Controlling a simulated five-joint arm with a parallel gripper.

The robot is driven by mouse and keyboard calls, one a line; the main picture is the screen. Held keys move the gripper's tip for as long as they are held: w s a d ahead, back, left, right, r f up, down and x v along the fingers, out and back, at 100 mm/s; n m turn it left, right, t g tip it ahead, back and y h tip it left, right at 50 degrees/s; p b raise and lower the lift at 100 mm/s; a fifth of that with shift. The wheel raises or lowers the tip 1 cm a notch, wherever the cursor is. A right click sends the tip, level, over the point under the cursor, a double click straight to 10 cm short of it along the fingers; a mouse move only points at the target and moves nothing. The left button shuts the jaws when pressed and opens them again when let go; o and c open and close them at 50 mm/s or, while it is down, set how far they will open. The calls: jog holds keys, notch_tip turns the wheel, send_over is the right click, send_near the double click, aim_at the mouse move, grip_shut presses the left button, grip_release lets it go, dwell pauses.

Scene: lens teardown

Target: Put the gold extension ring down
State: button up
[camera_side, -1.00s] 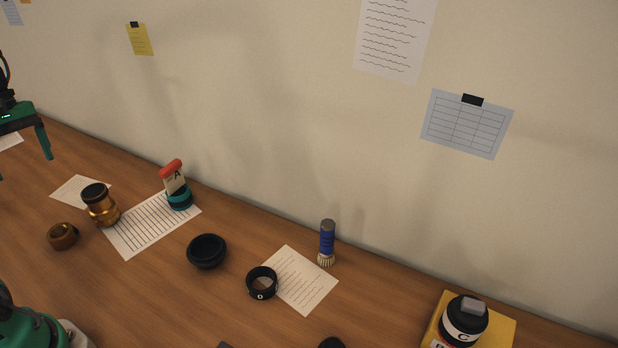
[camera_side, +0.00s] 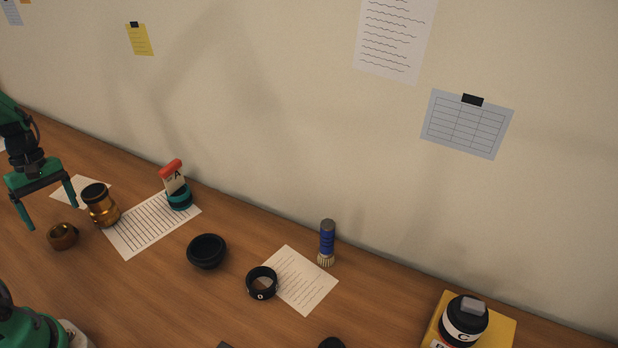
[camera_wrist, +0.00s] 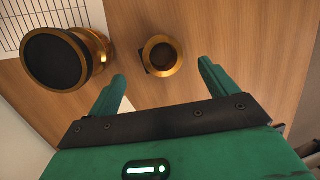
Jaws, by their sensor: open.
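The gold extension ring (camera_side: 63,236) sits on the wooden table at the left in the side view. It also shows in the wrist view (camera_wrist: 163,55), beyond and between my fingertips, with its opening facing up. My gripper (camera_side: 52,211) is open and empty, with its fingers pointing down. It appears above the table near the ring, and the fingers do not touch the ring in the wrist view (camera_wrist: 162,78).
A gold lens barrel with a black top (camera_side: 100,206) stands close to the ring, beside a lined sheet (camera_side: 140,236). A teal part with a red-topped tag (camera_side: 178,190), a black cap (camera_side: 207,251), a black ring (camera_side: 262,283) and a brush (camera_side: 327,242) stand further right.

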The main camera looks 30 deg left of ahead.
aim_at(60, 230)
jog(key=shift+f, duration=0.2)
jog(key=shift+x, duration=2.55)
jog(key=shift+s+d, duration=0.1)
jog(key=shift+s, duration=0.05)
jog(key=shift+r, duration=0.1)
jog(key=shift+c, duration=0.3)
jog(key=c, duration=1.1)
jog(key=shift+c, duration=0.2)
jog(key=shift+r, duration=0.7)
notch_tip(60, 230, up, 3)
jog(key=shift+f, duration=0.1)
jog(key=w+d+r, duration=0.4)
jog(key=d+r, duration=0.2)
jog(key=d, duration=0.5)
jog(key=shift+r+y, duration=0.4)
